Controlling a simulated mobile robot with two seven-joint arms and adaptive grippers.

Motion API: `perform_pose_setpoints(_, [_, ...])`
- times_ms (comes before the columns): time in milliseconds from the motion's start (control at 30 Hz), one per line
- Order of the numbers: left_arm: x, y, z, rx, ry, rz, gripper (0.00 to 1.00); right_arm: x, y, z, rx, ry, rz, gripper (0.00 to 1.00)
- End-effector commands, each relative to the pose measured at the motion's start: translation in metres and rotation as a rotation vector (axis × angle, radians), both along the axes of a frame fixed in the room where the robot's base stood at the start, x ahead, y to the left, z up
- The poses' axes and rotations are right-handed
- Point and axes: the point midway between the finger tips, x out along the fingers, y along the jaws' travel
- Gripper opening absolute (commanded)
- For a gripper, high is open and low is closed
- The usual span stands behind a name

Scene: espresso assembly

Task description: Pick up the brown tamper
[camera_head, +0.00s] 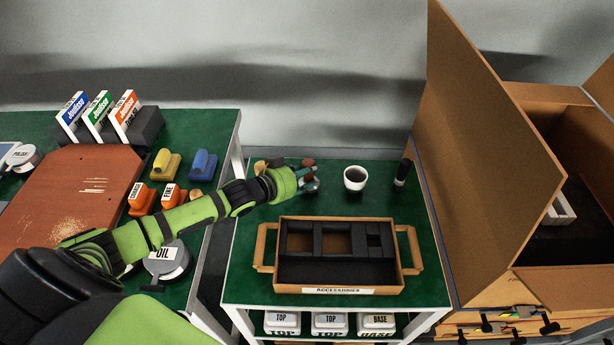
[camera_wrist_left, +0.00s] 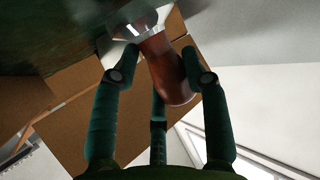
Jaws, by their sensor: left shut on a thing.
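The brown tamper (camera_wrist_left: 167,72) has a reddish-brown handle and a shiny metal base. In the left wrist view my left gripper (camera_wrist_left: 160,85) has its dark green fingers closed around the handle. In the head view the tamper (camera_head: 308,163) shows only in small part at the fingers of my left gripper (camera_head: 304,176), over the back left of the green table. The gripper covers much of it, and I cannot tell whether its base touches the table. My right gripper is not in view.
A white cup with dark contents (camera_head: 355,179) and a black bottle (camera_head: 402,172) stand to the right. The accessories tray (camera_head: 268,241) with black foam sits in front. A large open cardboard box (camera_head: 500,150) stands at the right.

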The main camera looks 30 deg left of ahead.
Motion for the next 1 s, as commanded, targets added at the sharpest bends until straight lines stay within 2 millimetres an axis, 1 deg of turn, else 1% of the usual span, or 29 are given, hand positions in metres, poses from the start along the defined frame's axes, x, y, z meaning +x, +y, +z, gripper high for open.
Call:
perform_pose_setpoints(33, [0.001, 0.000, 0.010, 0.000, -0.007, -0.002, 0.00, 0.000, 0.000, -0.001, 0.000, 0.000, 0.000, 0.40])
perform_pose_setpoints(167, [0.001, -0.002, 0.034, -0.001, -0.009, -0.003, 0.00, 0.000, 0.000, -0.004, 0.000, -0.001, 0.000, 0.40])
perform_pose_setpoints(200, [0.000, -0.015, 0.037, -0.009, -0.007, -0.005, 0.00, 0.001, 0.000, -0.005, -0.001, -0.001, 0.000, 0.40])
perform_pose_setpoints(300, [0.000, -0.039, 0.051, -0.010, -0.009, -0.004, 0.00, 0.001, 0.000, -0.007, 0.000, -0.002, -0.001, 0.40])
perform_pose_setpoints(500, [-0.001, -0.080, 0.078, -0.007, -0.011, -0.003, 0.00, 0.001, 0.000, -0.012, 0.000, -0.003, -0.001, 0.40])
perform_pose_setpoints(600, [-0.002, -0.095, 0.087, -0.006, -0.011, -0.001, 0.00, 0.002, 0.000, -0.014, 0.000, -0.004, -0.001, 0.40])
perform_pose_setpoints(700, [-0.002, -0.107, 0.094, -0.004, -0.008, -0.002, 0.00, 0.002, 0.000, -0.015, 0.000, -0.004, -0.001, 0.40])
perform_pose_setpoints(833, [-0.003, -0.114, 0.099, -0.002, -0.007, 0.000, 0.00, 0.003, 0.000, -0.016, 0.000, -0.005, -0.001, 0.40])
perform_pose_setpoints(1000, [-0.003, -0.117, 0.100, -0.001, -0.006, 0.001, 0.00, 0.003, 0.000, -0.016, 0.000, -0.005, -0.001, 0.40])
